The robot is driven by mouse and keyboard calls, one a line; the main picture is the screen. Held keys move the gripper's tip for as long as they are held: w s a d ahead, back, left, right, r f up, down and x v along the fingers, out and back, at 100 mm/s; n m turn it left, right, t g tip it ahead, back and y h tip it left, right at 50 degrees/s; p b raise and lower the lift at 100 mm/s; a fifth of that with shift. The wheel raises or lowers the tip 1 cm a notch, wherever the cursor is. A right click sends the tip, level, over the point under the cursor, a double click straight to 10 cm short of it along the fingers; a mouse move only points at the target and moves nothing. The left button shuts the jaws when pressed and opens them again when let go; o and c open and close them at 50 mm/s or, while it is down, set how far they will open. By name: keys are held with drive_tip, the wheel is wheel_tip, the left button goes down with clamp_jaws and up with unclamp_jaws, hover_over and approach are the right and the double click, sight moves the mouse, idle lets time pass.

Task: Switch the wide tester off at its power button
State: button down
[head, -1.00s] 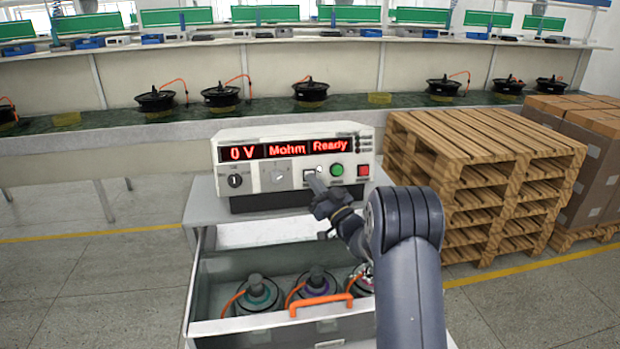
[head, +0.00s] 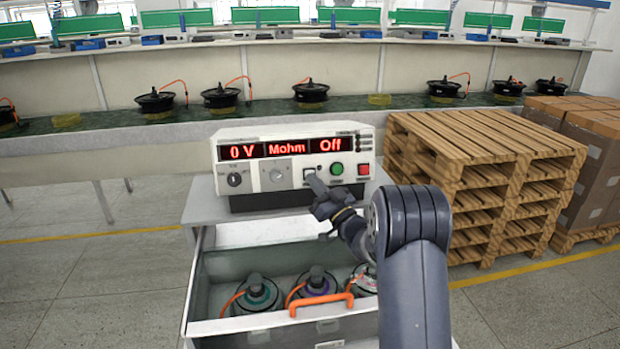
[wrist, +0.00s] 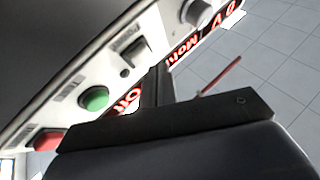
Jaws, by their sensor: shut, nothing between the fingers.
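The wide tester (head: 225,184) stands on the cart top in the head view. Its red display (head: 287,149) reads "0 V", "Mohm" and "Off". A small power button (head: 309,173) sits on its front panel, left of the green button (head: 336,169) and the red button (head: 363,169). In the wrist view the green button (wrist: 94,98) and red button (wrist: 47,140) show beside my fingers.
Below the tester a drawer with an orange handle (head: 321,302) is open and holds several hub motors (head: 258,292). Stacked wooden pallets (head: 480,170) stand close on the right. A long bench (head: 110,140) runs behind. Open floor lies to the left.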

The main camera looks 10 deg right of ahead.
drive_tip(key=shift+s, duration=0.1)
drive_tip(key=shift+s+r+b, duration=0.2)
drive_tip(key=shift+s+b, duration=0.05)
drive_tip(key=shift+s, duration=0.55)
drive_tip(key=shift+s+r+b, duration=0.2)
drive_tip(key=shift+s+b, duration=0.05)
drive_tip(key=shift+s, duration=0.5)
drive_tip(key=shift+s+r+b, duration=0.2)
drive_tip(key=shift+s+b, duration=0.05)
drive_tip(key=shift+s, duration=0.55)
drive_tip(key=s+r+b, duration=0.1)
drive_tip(key=s+b, duration=0.1)
drive_tip(key=s, duration=0.4)
drive_tip(key=shift+s+r, duration=0.35)
drive_tip(key=shift+s, duration=0.05)
drive_tip(key=c, duration=2.1)
unclamp_jaws()
